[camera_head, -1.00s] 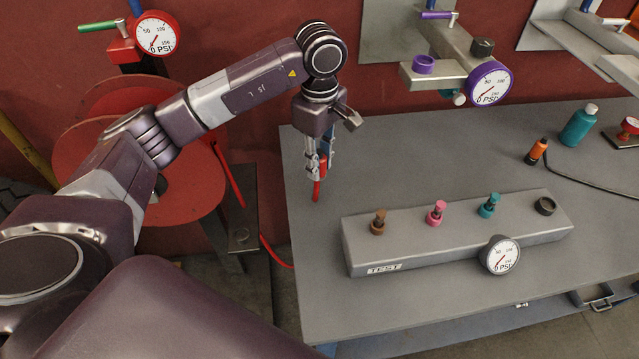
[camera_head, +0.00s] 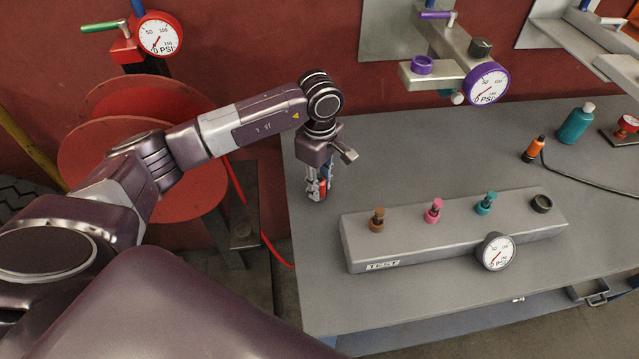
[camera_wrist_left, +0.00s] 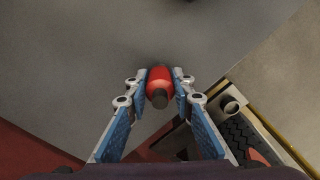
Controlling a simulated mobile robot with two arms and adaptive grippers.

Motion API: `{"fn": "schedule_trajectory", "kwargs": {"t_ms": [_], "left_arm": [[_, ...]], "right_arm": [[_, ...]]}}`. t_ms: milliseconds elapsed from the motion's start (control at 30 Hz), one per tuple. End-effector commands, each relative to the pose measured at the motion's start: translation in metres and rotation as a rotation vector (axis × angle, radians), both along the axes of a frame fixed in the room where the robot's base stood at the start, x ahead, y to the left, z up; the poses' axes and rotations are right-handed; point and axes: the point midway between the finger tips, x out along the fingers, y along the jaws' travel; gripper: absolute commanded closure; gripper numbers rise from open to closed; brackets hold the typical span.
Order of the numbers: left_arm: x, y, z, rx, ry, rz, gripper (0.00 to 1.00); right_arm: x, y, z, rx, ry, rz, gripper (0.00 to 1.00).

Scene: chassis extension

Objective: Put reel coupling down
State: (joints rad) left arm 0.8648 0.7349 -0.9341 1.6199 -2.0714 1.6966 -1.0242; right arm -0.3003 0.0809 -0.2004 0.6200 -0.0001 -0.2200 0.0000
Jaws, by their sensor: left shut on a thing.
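The reel coupling is a red cylinder with a dark end. It sits between the fingers of my left gripper (camera_head: 318,194), which is shut on it. In the left wrist view the red reel coupling (camera_wrist_left: 159,82) shows clearly between the two blue-sided fingers (camera_wrist_left: 160,88). The gripper points down over the left end of the grey table (camera_head: 430,300), close to its surface. I cannot tell whether the coupling touches the table. My right gripper is not in view.
A grey test block (camera_head: 455,230) with coloured fittings and a gauge (camera_head: 496,252) lies right of the gripper. A red hose reel (camera_head: 140,170) stands left of the table.

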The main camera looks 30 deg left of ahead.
Motion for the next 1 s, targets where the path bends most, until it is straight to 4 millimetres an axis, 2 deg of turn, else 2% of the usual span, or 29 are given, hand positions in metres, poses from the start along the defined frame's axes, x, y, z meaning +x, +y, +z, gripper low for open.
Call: {"fn": "schedule_trajectory", "kwargs": {"t_ms": [233,267,400,667,867,900,1000], "left_arm": [[0.0,0.0,-0.008,0.0,0.0,0.0,1.0],[0.0,0.0,-0.007,0.0,0.0,0.0,0.75],[0.0,0.0,-0.006,0.0,0.0,0.0,0.6],[0.0,0.0,-0.006,0.0,0.0,0.0,0.6],[0.0,0.0,0.007,0.0,0.001,0.0,0.6],[0.001,0.0,0.01,0.0,-0.004,0.0,0.6],[0.002,0.0,0.031,0.0,-0.008,-0.001,0.6]], "right_arm": [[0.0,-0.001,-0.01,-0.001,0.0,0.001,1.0],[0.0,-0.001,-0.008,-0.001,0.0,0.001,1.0],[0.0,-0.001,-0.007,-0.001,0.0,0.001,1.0],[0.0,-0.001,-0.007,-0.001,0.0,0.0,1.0],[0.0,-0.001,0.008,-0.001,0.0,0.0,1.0],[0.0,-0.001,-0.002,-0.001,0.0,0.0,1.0],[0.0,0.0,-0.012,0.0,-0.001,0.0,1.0]]}}
